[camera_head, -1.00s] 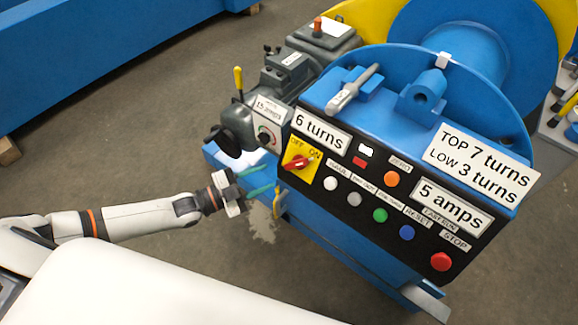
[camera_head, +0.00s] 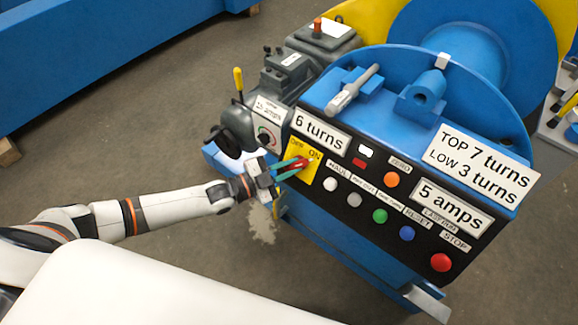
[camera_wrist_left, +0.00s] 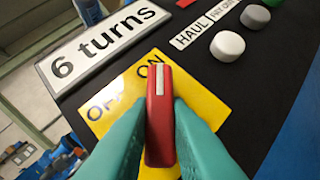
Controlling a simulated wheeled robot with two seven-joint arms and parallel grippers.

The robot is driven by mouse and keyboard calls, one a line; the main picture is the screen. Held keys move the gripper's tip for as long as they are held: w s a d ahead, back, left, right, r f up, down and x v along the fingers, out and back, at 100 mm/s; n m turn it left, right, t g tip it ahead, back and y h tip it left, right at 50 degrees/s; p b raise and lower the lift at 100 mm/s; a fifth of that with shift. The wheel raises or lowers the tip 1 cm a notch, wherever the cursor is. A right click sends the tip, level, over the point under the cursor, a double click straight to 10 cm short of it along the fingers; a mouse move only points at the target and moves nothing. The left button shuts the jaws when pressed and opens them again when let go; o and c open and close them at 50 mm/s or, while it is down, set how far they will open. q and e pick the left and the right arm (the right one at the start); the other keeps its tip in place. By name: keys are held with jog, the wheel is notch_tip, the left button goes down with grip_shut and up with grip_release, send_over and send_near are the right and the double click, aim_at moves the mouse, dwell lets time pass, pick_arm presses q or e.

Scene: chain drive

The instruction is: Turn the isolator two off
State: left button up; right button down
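The isolator is a red rotary handle (camera_wrist_left: 160,122) on a yellow plate (camera_wrist_left: 98,112) marked OFF and ON. In the left wrist view the white mark on the handle points to ON. In the head view the handle (camera_head: 303,163) and plate (camera_head: 307,175) are at the left end of the black control panel. My left gripper (camera_head: 288,168) reaches the handle from the left. Its two green fingers (camera_wrist_left: 160,135) lie along both sides of the handle and appear to press on it. The fingers hide part of the plate. My right gripper is not in view.
The black panel (camera_head: 345,205) carries several push buttons right of the isolator, including a red stop button (camera_head: 441,262). A "6 turns" sign (camera_head: 321,131) sits just above the plate. A grey housing (camera_head: 240,128) with a yellow-tipped lever stands to the left.

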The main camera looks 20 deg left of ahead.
pick_arm(q)
grip_shut()
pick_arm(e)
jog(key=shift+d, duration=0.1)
